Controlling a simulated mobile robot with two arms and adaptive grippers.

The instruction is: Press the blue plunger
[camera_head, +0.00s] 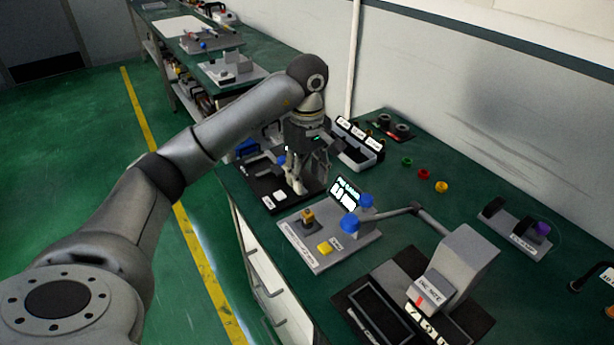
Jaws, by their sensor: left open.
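Several blue parts show, and I cannot tell for sure which is the plunger. A blue rounded knob (350,226) sits at the grey board (318,262), and a blue ball (365,200) shows at the end of a lever just behind it. A small blue part (282,160) shows on the black station, beside my left gripper (299,186). That gripper points down over the black station (272,207), open, with its fingertips low and left of the blue knob and ball. Its fingers partly hide the station. My right gripper is out of view.
The grey board also holds a yellow button (325,248), an orange-topped part (307,217) and a lit display (344,193). A grey press (462,262) with the lever stands at right. Green, red and yellow rings (424,174) lie behind. A white-fronted bin (358,150) is near the wall.

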